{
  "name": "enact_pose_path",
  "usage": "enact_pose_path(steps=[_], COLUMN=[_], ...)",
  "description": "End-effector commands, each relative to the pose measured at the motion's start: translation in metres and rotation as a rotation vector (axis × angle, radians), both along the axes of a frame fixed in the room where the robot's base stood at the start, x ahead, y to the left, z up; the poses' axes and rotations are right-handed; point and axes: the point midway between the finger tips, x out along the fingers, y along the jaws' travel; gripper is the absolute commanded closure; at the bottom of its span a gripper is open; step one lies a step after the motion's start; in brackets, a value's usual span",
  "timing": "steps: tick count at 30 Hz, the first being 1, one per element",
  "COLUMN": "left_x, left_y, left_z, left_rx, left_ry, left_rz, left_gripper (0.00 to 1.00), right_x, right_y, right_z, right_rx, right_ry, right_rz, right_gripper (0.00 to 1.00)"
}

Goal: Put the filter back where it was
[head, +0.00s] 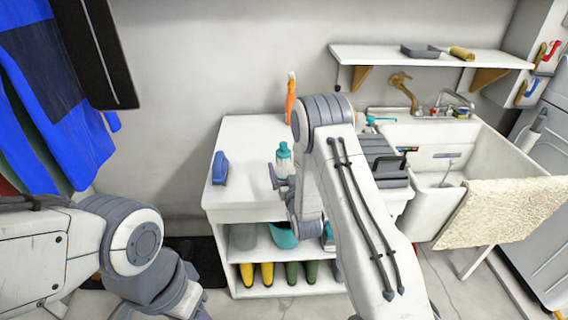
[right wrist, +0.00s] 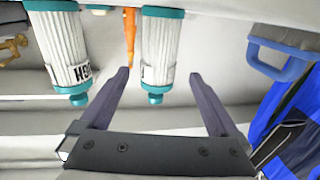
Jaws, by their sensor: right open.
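A filter with a white pleated body and teal ends (right wrist: 160,45) shows in the right wrist view, which looks upside down. It appears between the fingertips of my right gripper (right wrist: 161,73), which is open, with gaps on both sides. I cannot tell how deep it sits between them. A second, similar filter (right wrist: 62,45) with dark lettering is to its left. In the head view one teal-capped filter (head: 284,160) stands upright on the white cabinet top beside my right gripper (head: 279,180). My right arm hides part of the cabinet top. My left gripper is out of view.
An orange bottle (head: 290,97) stands at the back. A grey toolbox (head: 384,160) is right of my arm. A sink (head: 480,150) with a draped towel (head: 505,210) is further right. Boots (head: 268,274) stand below.

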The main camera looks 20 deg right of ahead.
Motion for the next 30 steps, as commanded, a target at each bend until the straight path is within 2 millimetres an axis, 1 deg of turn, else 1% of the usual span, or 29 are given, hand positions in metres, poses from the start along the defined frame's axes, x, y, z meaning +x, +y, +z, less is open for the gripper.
enact_pose_path(steps=[6,9,12,17,18,20,21,23,24,25,30], left_x=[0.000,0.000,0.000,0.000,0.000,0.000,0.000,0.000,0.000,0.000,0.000], left_y=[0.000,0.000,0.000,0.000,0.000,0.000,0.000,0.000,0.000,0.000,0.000], left_z=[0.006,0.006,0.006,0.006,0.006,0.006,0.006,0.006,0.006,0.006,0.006], left_rx=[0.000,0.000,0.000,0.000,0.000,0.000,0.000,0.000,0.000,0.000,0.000], left_ry=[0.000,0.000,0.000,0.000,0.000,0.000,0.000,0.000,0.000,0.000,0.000], left_rz=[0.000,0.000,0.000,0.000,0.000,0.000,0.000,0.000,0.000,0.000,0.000], left_gripper=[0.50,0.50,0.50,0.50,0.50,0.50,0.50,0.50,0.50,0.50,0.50], right_x=[0.033,0.042,0.046,0.045,0.045,0.045,0.045,0.045,0.045,0.045,0.045], right_y=[-0.007,-0.008,-0.009,-0.009,-0.009,-0.009,-0.009,-0.009,-0.009,-0.009,-0.009], right_z=[-0.001,-0.001,-0.002,-0.002,-0.002,-0.002,-0.002,-0.002,-0.002,-0.002,-0.001], right_rx=[0.000,0.000,0.000,0.000,0.000,0.000,0.000,0.000,0.000,0.000,0.000], right_ry=[-0.003,-0.001,0.000,0.001,0.001,0.001,0.001,0.001,0.001,0.000,-0.001], right_rz=[-0.001,-0.001,-0.001,-0.001,-0.001,-0.001,-0.001,-0.001,-0.001,-0.001,-0.001], right_gripper=[0.03,0.03,0.03,0.03,0.11,0.34,0.49,0.72,0.87,0.99,1.00])
